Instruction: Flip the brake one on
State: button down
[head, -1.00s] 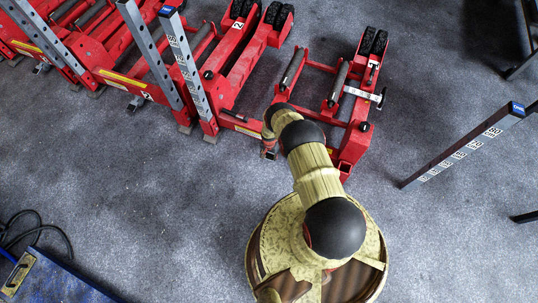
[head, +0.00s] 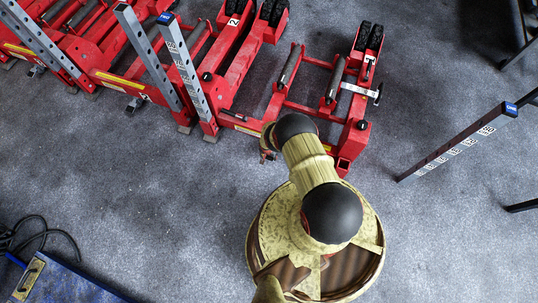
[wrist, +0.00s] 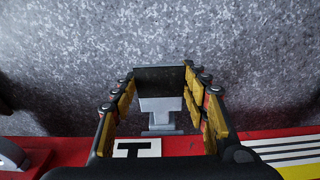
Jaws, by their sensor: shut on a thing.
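The brake pedal (wrist: 160,104) shows in the wrist view, with a dark plate on top and a pale grey metal bracket below. It stands out from the red front beam (wrist: 185,146) of a trolley jack, beside a white label (wrist: 138,148) with a black mark like a sideways 1. My gripper (wrist: 162,79) has its yellow-padded fingers on both sides of the pedal and is shut on it. In the head view my gripper (head: 267,156) is low at the front of the right-hand red jack (head: 325,108). My arm hides the pedal there.
A red jack marked 2 (head: 225,90) with grey uprights stands close on the left, with more jacks beyond. A separate upright bar (head: 455,148) stands at right. A blue platform (head: 50,280) is at lower left. Carpet in front is clear.

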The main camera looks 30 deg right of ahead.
jog(key=shift+s+a+f+b, duration=0.15)
jog(key=shift+s+f+b, duration=0.05)
jog(key=shift+f+b, duration=0.35)
jog(key=shift+s+a+f+b, duration=0.1)
jog(key=shift+s+f+b, duration=0.05)
jog(key=shift+f+b, duration=0.3)
jog(key=shift+f, duration=0.1)
jog(key=c, duration=1.4)
grip_release()
jog(key=shift+a, duration=0.1)
jog(key=o, duration=0.4)
jog(key=shift+w, duration=0.15)
jog(key=shift+o, duration=0.2)
jog(key=shift+w+d+r, duration=0.1)
jog(key=shift+d+r, duration=0.1)
jog(key=shift+r, duration=0.45)
notch_tip(320, 180, up, 11)
jog(key=s+a, duration=0.1)
jog(key=shift+a+f, duration=0.15)
jog(key=shift+a, duration=0.05)
